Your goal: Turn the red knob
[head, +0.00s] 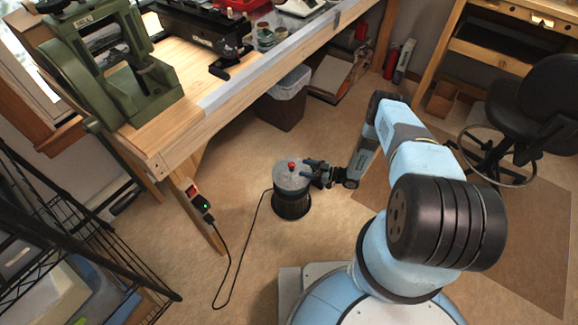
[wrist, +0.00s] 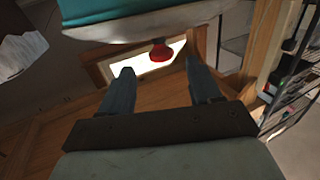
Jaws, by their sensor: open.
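The red knob (head: 291,165) sits on top of a round device with a grey lid (head: 290,180) and a dark ribbed base, standing on the floor. My gripper (head: 308,172) is at the right side of this device, close to its lid. In the wrist view my gripper (wrist: 163,82) is open, with its two fingers apart. The red knob (wrist: 161,51) shows there beyond and between the fingertips, and nothing is seen held. I cannot tell whether the fingers touch the device.
A wooden workbench (head: 240,85) with a green press (head: 105,65) stands at the left and back. A black cable (head: 238,265) runs from the device to an outlet on the bench leg. A black wire rack (head: 65,215) is at left, a chair (head: 540,105) at right.

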